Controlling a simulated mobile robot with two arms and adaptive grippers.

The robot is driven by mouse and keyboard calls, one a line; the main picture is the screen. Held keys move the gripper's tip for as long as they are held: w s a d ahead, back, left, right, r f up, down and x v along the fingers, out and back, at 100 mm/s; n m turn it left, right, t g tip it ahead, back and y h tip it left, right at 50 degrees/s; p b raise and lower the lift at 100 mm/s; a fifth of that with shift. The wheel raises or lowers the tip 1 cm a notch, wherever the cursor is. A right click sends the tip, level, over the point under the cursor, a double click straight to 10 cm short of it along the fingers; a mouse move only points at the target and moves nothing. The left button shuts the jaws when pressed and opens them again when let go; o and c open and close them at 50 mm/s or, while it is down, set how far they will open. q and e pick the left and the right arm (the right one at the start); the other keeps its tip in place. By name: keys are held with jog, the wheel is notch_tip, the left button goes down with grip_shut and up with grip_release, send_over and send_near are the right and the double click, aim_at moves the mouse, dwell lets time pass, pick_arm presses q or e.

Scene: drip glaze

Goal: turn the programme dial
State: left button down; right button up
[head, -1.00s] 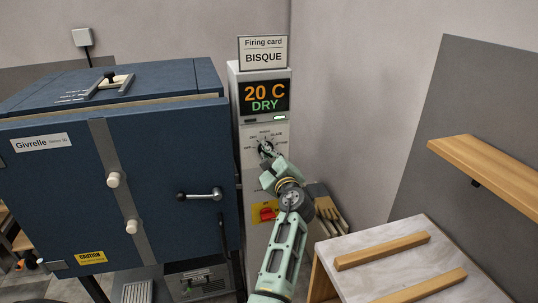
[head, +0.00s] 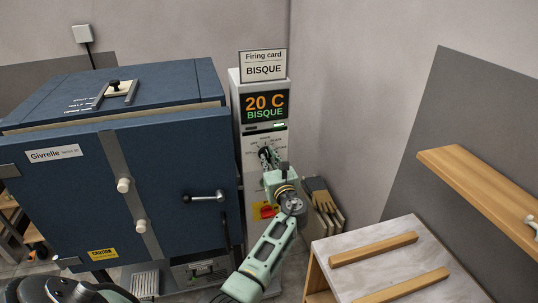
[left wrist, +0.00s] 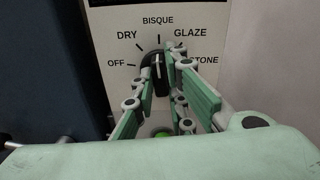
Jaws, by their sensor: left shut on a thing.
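The programme dial (left wrist: 156,72) is a dark round knob with a pale pointer on the controller's white front. In the left wrist view its pointer stands nearly upright, toward the BISQUE mark between DRY and GLAZE. In the head view the dial (head: 264,152) is partly hidden by my gripper. My left gripper (head: 269,160) is shut on the dial, with one finger on each side in the left wrist view (left wrist: 161,88). The display (head: 265,106) reads 20 C and BISQUE. The firing card (head: 263,64) above it reads BISQUE. My right gripper is not in view.
The blue kiln (head: 120,170) stands close on the left, its door handle (head: 203,197) sticking out. A red and yellow switch (head: 264,210) is below the dial. A marble-topped table (head: 385,255) and wooden shelf (head: 480,195) are on the right.

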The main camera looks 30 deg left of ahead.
pick_arm(q)
jog(key=shift+r+m+p, duration=0.1)
jog(key=shift+m+p, duration=0.2)
jog(key=shift+m, duration=0.1)
jog(key=c, duration=1.8)
grip_release()
jog(key=shift+o, duration=0.2)
jog(key=v, duration=1.2)
jog(key=shift+w, duration=0.1)
